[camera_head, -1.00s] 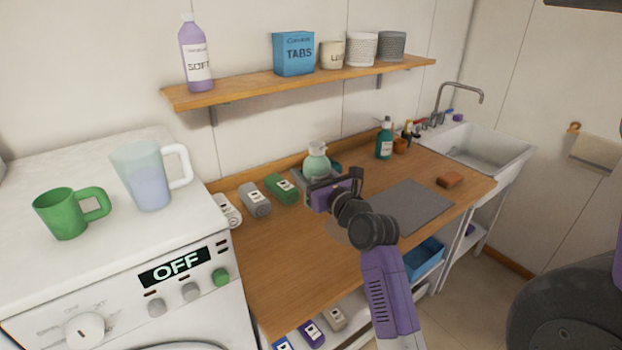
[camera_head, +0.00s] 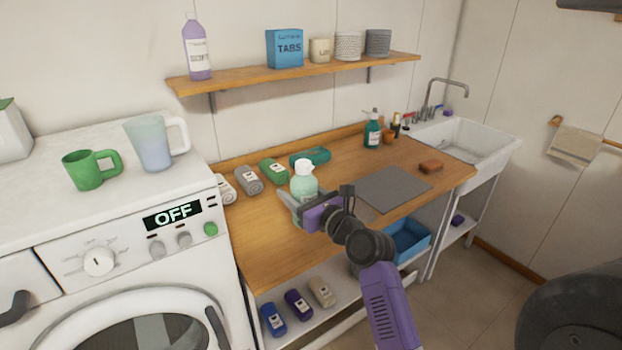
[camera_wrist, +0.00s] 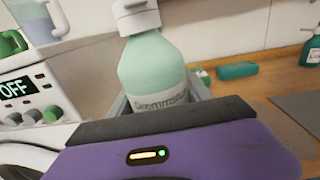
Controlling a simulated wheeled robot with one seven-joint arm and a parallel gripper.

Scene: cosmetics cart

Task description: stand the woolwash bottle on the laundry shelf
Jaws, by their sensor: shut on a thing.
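My gripper (camera_head: 301,207) is shut on a pale green bottle with a white cap (camera_head: 304,179). In the wrist view the bottle (camera_wrist: 152,68) stands between the grey jaws, nearly upright, with a label whose text is partly hidden by the gripper body. The gripper and bottle are over the wooden counter, near its front edge; I cannot tell the exact gap below the bottle. The laundry shelf (camera_head: 240,80) is on the wall above the counter. It holds a purple bottle (camera_head: 197,56), a blue TABS box (camera_head: 285,48), a cream tub (camera_head: 319,50) and two ribbed pots (camera_head: 347,45).
The shelf is free between the purple bottle and the box. Several rolled cloths (camera_head: 248,180) and a teal item (camera_head: 310,156) lie along the counter's back. A grey mat (camera_head: 392,189) lies at right. The washer (camera_head: 95,220) carries a green mug (camera_head: 90,168) and a jug (camera_head: 155,142).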

